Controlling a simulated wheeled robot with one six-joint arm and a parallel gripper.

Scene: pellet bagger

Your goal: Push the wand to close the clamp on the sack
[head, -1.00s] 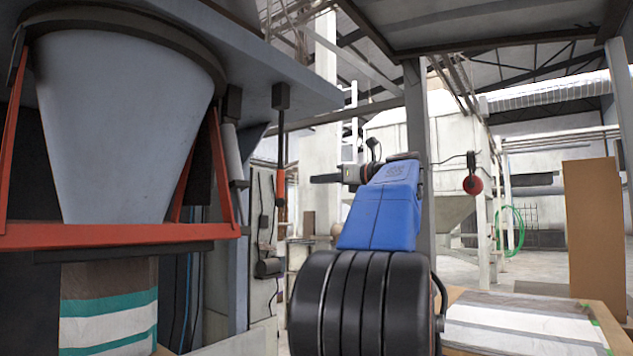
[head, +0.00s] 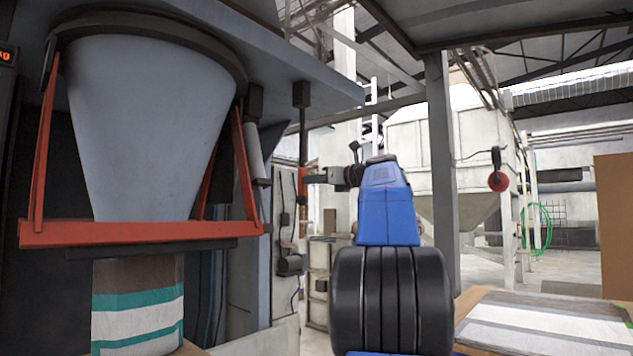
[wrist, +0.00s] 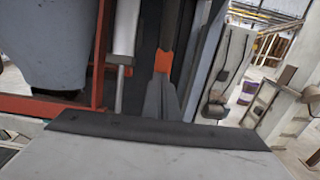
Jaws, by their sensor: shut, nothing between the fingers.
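The wand (head: 303,135) is a thin dark rod with an orange-red lower part, hanging from a black block under the machine's overhang. In the wrist view its orange part (wrist: 164,60) shows just beyond my fingertips. My gripper (head: 309,177) is shut and empty, level with the wand's lower part. I cannot tell whether it touches the wand. The clamp's red-orange frame (head: 140,233) spans beneath the grey spout (head: 140,130). The striped brown, teal and white sack (head: 138,315) hangs below it. The sack's mouth is hidden behind the clamp.
A grey machine post (head: 248,285) and a light cylinder (head: 254,150) stand between clamp and wand. A table (head: 462,305) with a flat striped sack lies at the right. A brown panel (head: 615,225) stands at the far right. A red reel hangs behind my arm.

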